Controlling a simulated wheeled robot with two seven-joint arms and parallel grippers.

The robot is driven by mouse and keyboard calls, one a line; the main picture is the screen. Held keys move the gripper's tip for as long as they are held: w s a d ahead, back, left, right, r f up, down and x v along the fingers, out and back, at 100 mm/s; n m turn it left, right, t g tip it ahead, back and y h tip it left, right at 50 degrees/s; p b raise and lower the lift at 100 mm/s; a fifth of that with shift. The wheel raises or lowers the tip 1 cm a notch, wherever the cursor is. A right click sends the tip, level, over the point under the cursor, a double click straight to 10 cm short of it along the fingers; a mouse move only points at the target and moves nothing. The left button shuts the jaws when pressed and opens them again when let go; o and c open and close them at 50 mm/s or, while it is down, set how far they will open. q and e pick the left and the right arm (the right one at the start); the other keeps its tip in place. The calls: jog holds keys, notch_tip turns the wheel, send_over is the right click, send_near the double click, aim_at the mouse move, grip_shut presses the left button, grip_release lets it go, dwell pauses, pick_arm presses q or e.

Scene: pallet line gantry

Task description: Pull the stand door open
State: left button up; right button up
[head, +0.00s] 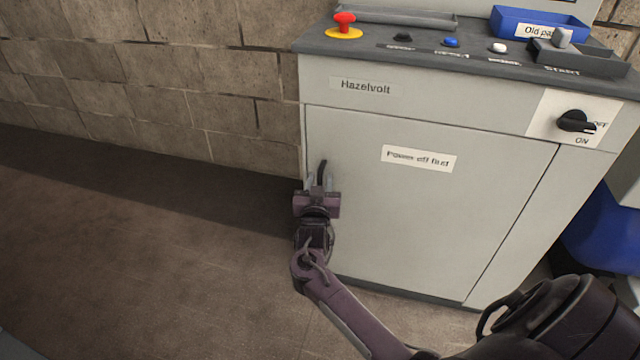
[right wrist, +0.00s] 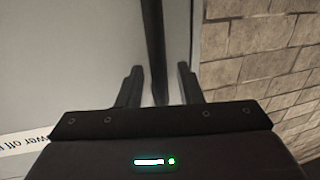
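The stand door (head: 430,220) is a light grey panel labelled "Power off first" on the front of the stand (head: 420,95). It looks shut, flush with the front. Its black upright handle (head: 322,170) is near the door's left edge. My right gripper (head: 317,184) is at the handle. In the right wrist view the handle (right wrist: 154,45) stands between the two spread fingers of my right gripper (right wrist: 159,84), with a visible gap on each side. The fingers hide part of the handle in the head view. My left gripper is out of view.
A black rotary switch (head: 574,122) on the stand appears turned towards OFF. A red button (head: 344,24), small buttons and a blue tray (head: 540,24) are on top. A block wall (head: 200,80) stands behind to the left. The floor (head: 130,240) at left is clear.

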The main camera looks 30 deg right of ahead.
jog(key=shift+w+d, duration=0.2)
grip_shut()
jog(key=shift+s+a, duration=0.1)
